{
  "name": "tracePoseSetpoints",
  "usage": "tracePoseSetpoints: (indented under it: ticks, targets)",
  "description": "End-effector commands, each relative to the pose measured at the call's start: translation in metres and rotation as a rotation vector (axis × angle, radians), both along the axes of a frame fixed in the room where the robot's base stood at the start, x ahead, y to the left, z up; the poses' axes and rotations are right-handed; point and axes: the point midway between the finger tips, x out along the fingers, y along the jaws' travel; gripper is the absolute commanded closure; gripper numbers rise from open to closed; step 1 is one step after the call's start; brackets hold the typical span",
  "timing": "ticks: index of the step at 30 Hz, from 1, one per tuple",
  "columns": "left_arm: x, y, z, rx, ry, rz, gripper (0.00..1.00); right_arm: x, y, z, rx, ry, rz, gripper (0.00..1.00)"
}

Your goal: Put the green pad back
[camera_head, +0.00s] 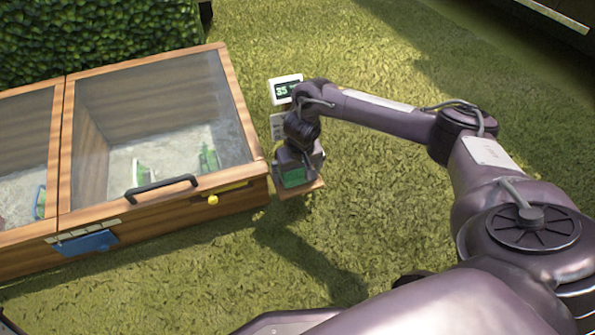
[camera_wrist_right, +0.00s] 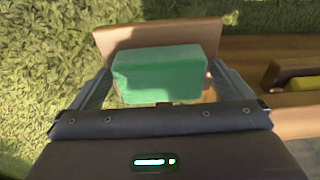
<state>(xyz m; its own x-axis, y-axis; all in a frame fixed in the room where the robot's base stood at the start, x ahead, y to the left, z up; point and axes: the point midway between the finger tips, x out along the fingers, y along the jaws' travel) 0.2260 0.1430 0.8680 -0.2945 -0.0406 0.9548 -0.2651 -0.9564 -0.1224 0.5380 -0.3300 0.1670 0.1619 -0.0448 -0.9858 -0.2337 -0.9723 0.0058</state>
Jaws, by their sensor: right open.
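The green pad (camera_wrist_right: 160,72) is a block-shaped pad that rests on a small wooden shelf (camera_wrist_right: 150,34), which sticks out beside the wooden cold frame. In the head view the pad (camera_head: 294,178) shows just below my right gripper (camera_head: 297,168), partly covered by it. In the right wrist view the two fingers of my right gripper (camera_wrist_right: 161,80) stand open on either side of the pad. I cannot tell whether they touch it. My left gripper is not in view.
A display (camera_head: 285,88) reads 35 behind my wrist. A hedge (camera_head: 95,35) stands behind. Open grass (camera_head: 400,220) lies around.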

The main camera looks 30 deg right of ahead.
Motion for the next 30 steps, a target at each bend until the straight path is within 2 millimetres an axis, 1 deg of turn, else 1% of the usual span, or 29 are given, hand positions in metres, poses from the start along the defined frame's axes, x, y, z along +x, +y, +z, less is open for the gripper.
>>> tracePoseSetpoints:
  ticks: [1, 5, 12, 17, 19, 22, 30]
  targets:
    - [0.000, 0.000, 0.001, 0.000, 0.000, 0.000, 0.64, 0.001, 0.000, 0.004, 0.000, -0.003, -0.001, 0.00]
    - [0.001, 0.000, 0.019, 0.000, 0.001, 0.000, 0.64, -0.003, 0.001, 0.025, 0.000, -0.001, 0.000, 0.00]
    - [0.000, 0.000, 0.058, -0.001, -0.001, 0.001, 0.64, -0.011, 0.003, 0.077, 0.001, -0.001, 0.000, 0.00]
    - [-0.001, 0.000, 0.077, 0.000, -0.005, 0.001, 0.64, -0.016, 0.004, 0.103, 0.001, -0.001, 0.000, 0.00]
    - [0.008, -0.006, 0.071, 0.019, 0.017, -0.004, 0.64, -0.017, 0.005, 0.111, 0.000, 0.000, 0.000, 0.00]
    - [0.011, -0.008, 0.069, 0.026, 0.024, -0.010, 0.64, -0.019, 0.005, 0.118, -0.001, 0.001, 0.001, 0.00]
    - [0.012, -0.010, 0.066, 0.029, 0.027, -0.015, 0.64, -0.020, 0.006, 0.119, 0.000, 0.000, 0.000, 0.00]
